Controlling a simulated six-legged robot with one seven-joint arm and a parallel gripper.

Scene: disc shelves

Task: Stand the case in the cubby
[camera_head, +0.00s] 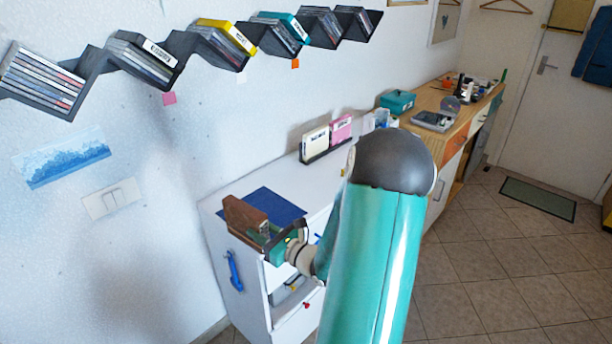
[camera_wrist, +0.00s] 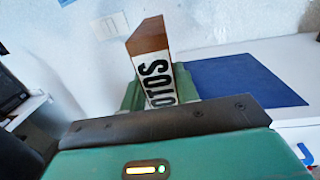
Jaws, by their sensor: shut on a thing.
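The case is a brown box (camera_head: 246,217) with a white label. In the wrist view the case (camera_wrist: 155,72) shows the letters "OTOS" on its label and is tilted. My gripper (camera_head: 268,236) is shut on the case and holds it over the near left end of the white cabinet (camera_head: 222,214), beside a blue mat. The green fingers show on both sides of the case in the wrist view. The black zigzag wall shelf (camera_head: 93,62) holds discs and labelled cases in its cubbies, up and to the left of my gripper. I cannot tell which cubby the task means.
The blue mat (camera_head: 262,203) lies on the cabinet top. A dark rack (camera_head: 328,152) with a cream and a pink case stands farther back. A wooden counter (camera_head: 452,118) with a teal box (camera_head: 397,101) lies beyond.

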